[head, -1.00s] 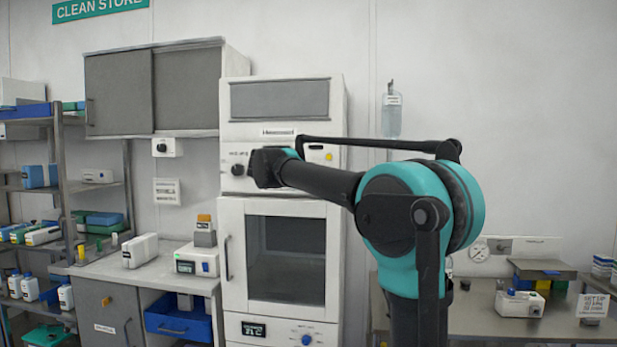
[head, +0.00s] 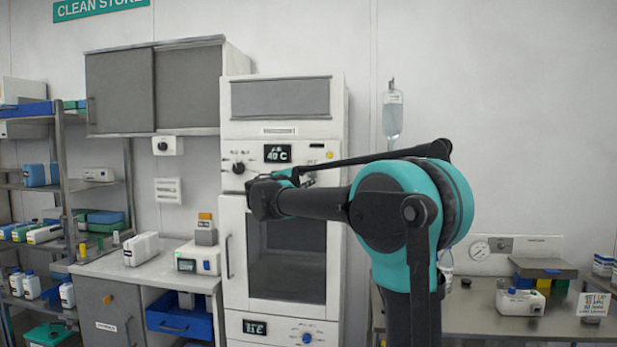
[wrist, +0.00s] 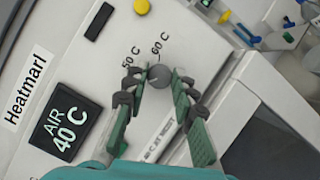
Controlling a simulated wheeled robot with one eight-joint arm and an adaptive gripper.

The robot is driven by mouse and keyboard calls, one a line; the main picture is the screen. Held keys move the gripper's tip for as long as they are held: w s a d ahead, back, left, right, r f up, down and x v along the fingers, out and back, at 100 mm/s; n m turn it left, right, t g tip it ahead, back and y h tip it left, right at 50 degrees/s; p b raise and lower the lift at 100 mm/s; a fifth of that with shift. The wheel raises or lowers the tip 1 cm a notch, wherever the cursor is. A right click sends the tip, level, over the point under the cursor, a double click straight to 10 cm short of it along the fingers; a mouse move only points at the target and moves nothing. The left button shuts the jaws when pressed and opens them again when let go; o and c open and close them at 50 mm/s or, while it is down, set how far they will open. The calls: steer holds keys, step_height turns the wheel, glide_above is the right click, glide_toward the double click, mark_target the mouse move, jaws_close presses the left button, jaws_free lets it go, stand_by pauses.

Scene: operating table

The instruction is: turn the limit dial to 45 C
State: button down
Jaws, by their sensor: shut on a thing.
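The limit dial (wrist: 159,76) is a small round dark grey knob on the white cabinet front in the wrist view. Marks reading 50 C and 60 C are printed beside it; its pointer setting is too small to read surely. My gripper (wrist: 160,78) has its green fingers with dark pads on both sides of the dial, shut on it. In the head view my gripper (head: 308,179) is at the cabinet's control panel, and my arm hides the dial. The display (wrist: 60,127) beside the dial reads AIR 40 C; it also shows in the head view (head: 278,153).
A yellow button (head: 330,155) sits above the dial, and a black knob (head: 238,168) left of the display. The cabinet's glass door (head: 287,262) is closed below. A side counter (head: 140,268) stands left, a bench (head: 470,318) right.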

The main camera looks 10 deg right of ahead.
steer(key=shift+f+n, duration=0.1)
steer(key=shift+n, duration=0.4)
steer(key=c, duration=1.3)
jaws_free()
steer(key=shift+o, duration=0.2)
steer(key=v, duration=1.2)
steer(key=shift+d+f, duration=0.1)
steer(key=shift+f, duration=0.05)
